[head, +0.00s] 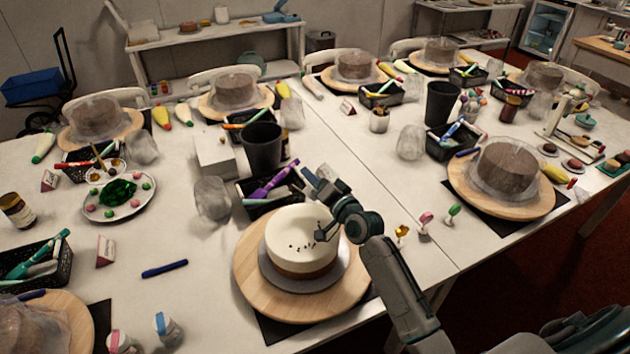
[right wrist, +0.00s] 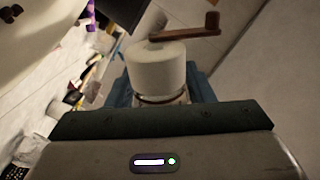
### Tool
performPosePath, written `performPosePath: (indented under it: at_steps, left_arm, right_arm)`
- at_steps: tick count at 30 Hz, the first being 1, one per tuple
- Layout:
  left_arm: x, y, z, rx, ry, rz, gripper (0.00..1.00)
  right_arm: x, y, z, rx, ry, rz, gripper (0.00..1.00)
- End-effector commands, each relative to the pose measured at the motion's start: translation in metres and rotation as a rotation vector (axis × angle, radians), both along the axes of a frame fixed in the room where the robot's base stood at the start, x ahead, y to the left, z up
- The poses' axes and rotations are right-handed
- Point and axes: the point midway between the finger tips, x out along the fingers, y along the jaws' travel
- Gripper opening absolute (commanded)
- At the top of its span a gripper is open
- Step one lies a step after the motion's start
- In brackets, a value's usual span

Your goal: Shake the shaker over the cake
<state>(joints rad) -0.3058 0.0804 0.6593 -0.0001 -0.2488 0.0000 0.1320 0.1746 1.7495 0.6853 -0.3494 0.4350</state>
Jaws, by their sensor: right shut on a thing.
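The white round cake (head: 285,236) stands on a grey board on the round wooden turntable (head: 252,284) at the front centre of the head view. Dark specks lie on its top. My right gripper (head: 325,207) is over the cake's right back edge. In the right wrist view it is shut on the shaker (right wrist: 157,68), between its dark teal fingers (right wrist: 160,93). The shaker has a white rounded body, a clear band below and a brown crank arm. Its outline is hard to tell in the head view. Part of the cake top (right wrist: 35,30) shows in the right wrist view. My left gripper is out of view.
Behind the cake stand a black tray with purple tools (head: 272,186), a black cup (head: 262,146) and a clear glass (head: 212,198). Small colored picks (head: 425,221) stand to the right. Two lidded shakers (head: 167,328) stand front left. Table around the blue pen (head: 164,269) is mostly clear.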

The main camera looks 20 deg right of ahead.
Motion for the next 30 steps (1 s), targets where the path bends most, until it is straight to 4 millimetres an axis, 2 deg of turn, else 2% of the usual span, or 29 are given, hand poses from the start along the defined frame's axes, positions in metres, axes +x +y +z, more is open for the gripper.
performPosePath:
  at_steps: [1, 5, 13, 20, 25, 30]
  left_arm:
    - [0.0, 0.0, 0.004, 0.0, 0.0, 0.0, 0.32]
    - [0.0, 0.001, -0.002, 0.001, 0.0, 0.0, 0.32]
    - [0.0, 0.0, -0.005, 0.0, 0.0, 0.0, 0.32]
    - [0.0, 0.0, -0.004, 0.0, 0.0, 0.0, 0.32]
    - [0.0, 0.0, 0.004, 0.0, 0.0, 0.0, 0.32]
    - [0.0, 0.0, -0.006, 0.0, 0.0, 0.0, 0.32]
  right_arm:
    - [0.001, -0.004, 0.006, -0.004, -0.003, -0.001, 0.2]
    - [0.0, 0.003, -0.002, 0.001, -0.002, 0.0, 0.2]
    - [-0.001, 0.004, 0.001, -0.082, -0.019, 0.0, 0.2]
    - [-0.001, 0.004, 0.003, -0.086, -0.019, -0.001, 0.2]
    - [0.001, -0.006, 0.014, -0.089, -0.02, -0.001, 0.2]
    - [-0.001, 0.006, 0.0, -0.091, -0.021, 0.0, 0.2]
